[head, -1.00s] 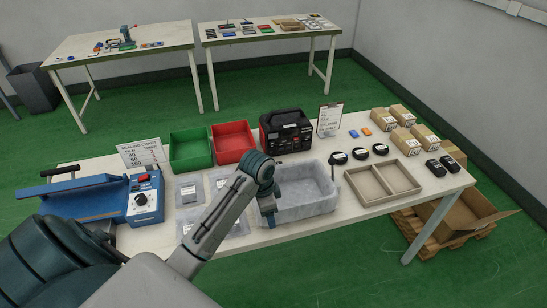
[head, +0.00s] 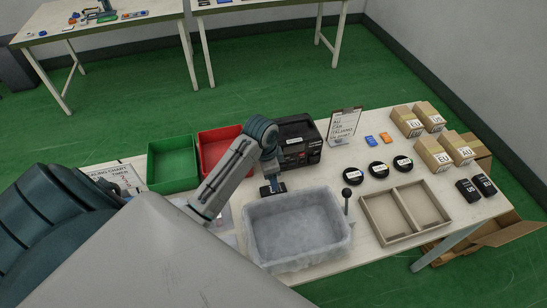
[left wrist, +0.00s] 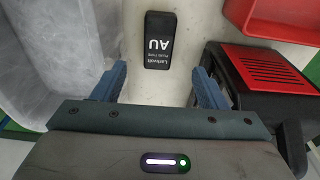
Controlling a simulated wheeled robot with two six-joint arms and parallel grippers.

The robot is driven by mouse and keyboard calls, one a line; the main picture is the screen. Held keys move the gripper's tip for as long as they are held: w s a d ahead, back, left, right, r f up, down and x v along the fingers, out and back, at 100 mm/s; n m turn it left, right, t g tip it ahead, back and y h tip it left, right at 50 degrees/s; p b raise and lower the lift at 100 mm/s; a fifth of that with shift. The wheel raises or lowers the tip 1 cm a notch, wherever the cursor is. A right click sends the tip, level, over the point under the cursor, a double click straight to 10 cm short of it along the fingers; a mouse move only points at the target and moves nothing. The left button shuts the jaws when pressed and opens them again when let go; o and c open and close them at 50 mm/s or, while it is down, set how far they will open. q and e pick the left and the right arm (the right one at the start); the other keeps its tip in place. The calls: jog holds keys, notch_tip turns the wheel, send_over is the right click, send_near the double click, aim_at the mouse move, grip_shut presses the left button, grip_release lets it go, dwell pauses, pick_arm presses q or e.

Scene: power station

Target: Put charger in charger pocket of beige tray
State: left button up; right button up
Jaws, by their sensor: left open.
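The beige tray (head: 393,240) stands right of the bin, with two empty-looking compartments. Two other black chargers (head: 468,190) (head: 485,185) lie at the table's right end. My right gripper is not in view.
The grey bin (head: 250,235) is close in front of my gripper. Round black pucks (head: 379,168), cartons (head: 434,153) and a sign (head: 345,124) are further right.

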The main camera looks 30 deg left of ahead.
pick_arm(q)
jog(key=shift+d+f, duration=0.2)
jog(key=shift+f, duration=1.3)
notch_tip(320, 180, down, 4)
jog(key=p, duration=0.2)
jog(key=shift+w+p, duration=0.1)
jog(key=shift+p, duration=0.2)
jog(key=shift+d+f, duration=0.1)
jog(key=shift+f, duration=0.6)
jog(key=c, duration=1.3)
jog(key=shift+w, duration=0.1)
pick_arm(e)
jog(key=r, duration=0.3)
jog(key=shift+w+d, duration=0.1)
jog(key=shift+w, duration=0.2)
pick_arm(q)
jog(key=shift+r, duration=0.15)
